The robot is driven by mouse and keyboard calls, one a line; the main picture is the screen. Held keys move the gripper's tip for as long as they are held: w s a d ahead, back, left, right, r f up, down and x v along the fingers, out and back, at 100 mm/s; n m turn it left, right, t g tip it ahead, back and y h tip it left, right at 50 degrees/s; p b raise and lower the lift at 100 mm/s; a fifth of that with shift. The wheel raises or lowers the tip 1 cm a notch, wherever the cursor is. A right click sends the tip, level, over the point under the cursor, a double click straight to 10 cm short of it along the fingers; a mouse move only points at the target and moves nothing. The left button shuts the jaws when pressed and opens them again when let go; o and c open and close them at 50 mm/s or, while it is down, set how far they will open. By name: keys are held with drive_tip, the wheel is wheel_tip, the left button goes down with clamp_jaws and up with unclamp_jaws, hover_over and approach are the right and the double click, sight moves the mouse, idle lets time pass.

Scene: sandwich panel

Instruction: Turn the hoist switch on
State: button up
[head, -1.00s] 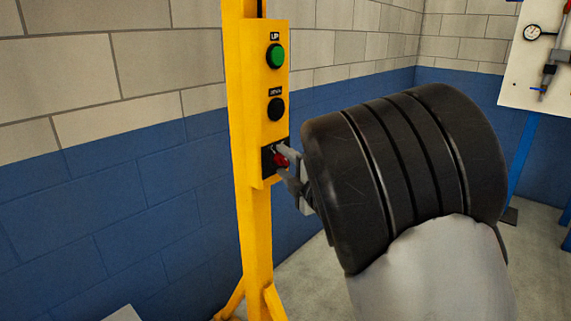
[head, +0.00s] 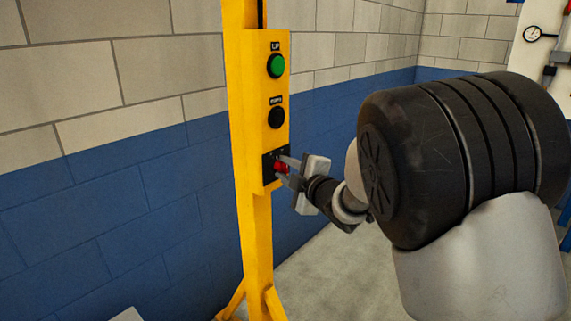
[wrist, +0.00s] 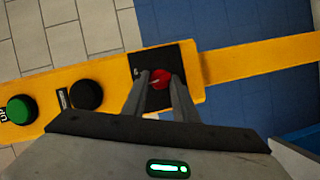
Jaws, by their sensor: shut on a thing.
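The hoist switch is a red knob (head: 281,167) on a black plate low on a yellow control box (head: 270,150). It also shows in the wrist view as a red knob (wrist: 161,79) on the black plate (wrist: 148,63). My gripper (head: 284,170) is at the knob, coming from the right. In the wrist view the fingers of my gripper (wrist: 160,86) stand on either side of the knob and are shut on it. The fingers hide part of the knob and plate, so its exact turn position is hard to tell.
A green UP button (head: 276,66) and a black button (head: 276,117) sit above the switch. The box is on a yellow post (head: 257,235). A blue and cream block wall (head: 110,180) stands behind. A white panel with a gauge (head: 533,33) is at the far right.

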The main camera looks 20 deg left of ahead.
drive_tip(key=m+g+p, duration=0.1)
drive_tip(key=m+p, duration=0.1)
drive_tip(key=p, duration=0.2)
drive_tip(key=m+g+p, duration=0.1)
drive_tip(key=m+p, duration=0.1)
drive_tip(key=p, duration=0.2)
drive_tip(key=m+g+p, duration=0.1)
drive_tip(key=m+p, duration=0.1)
drive_tip(key=p, duration=0.2)
drive_tip(key=shift+w+d+r, duration=0.15)
drive_tip(key=shift+w+r, duration=0.1)
drive_tip(key=shift+r, duration=0.15)
drive_tip(key=o, duration=1)
drive_tip(key=shift+f, duration=0.1)
drive_tip(key=shift+g, duration=0.3)
drive_tip(key=v, duration=1.7)
drive_tip(key=shift+s+d, duration=0.1)
drive_tip(key=shift+s, duration=0.15)
